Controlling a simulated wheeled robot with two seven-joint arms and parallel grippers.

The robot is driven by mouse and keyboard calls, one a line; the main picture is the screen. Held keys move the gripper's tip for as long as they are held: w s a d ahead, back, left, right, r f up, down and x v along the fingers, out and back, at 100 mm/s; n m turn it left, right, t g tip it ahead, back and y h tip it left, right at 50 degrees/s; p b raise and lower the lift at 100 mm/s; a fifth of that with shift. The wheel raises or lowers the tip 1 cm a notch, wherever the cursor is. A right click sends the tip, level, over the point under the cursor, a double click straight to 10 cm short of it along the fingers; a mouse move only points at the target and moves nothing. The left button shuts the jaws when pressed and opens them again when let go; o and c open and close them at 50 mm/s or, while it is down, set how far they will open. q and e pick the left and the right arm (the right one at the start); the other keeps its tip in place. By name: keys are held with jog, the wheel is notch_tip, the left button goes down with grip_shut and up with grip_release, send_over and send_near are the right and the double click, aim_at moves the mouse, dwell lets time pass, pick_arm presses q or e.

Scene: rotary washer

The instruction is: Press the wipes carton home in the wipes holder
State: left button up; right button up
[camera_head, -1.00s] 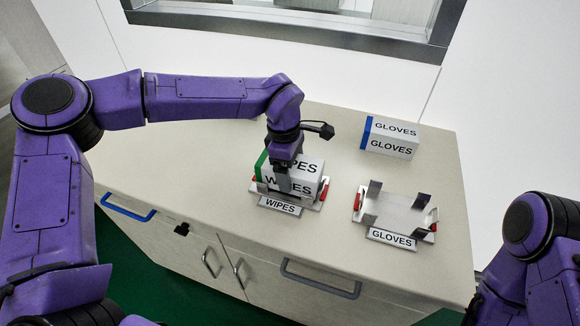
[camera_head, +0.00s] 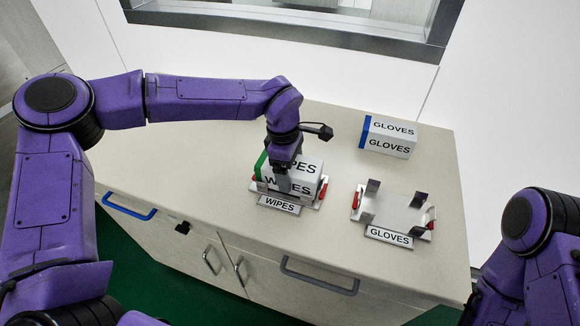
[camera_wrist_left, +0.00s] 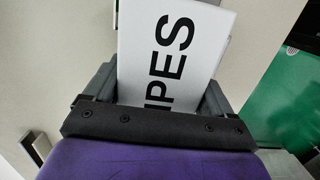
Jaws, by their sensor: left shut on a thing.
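The wipes carton (camera_head: 305,178) is white with a green end and sits in the wipes holder (camera_head: 312,203), a metal bracket with red side clips and a WIPES plate (camera_head: 279,204). My left gripper (camera_head: 283,184) comes down from above at the carton. In the left wrist view the white top of the carton (camera_wrist_left: 172,50) with its lettering lies between the two fingers, which are shut on it. How deep the carton sits in the holder is hard to tell. My right gripper is out of view; only part of my right arm shows at the right edge.
A white gloves carton (camera_head: 390,143) with a blue end stands at the back right of the counter. An empty gloves holder (camera_head: 394,212) with red clips sits in front of it. The counter (camera_head: 200,165) left of the wipes holder is clear.

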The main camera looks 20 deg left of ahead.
pick_arm(q)
jog(key=shift+f, duration=0.25)
dwell(0.7)
jog(key=o, duration=1.2)
jog(key=r, duration=0.3)
jog(key=a+r+b, duration=0.1)
jog(key=r, duration=0.3)
jog(key=r+b, duration=0.1)
jog(key=r, duration=0.2)
jog(key=shift+a+r, duration=0.15)
jog(key=shift+r, duration=0.05)
jog(key=shift+a, duration=0.1)
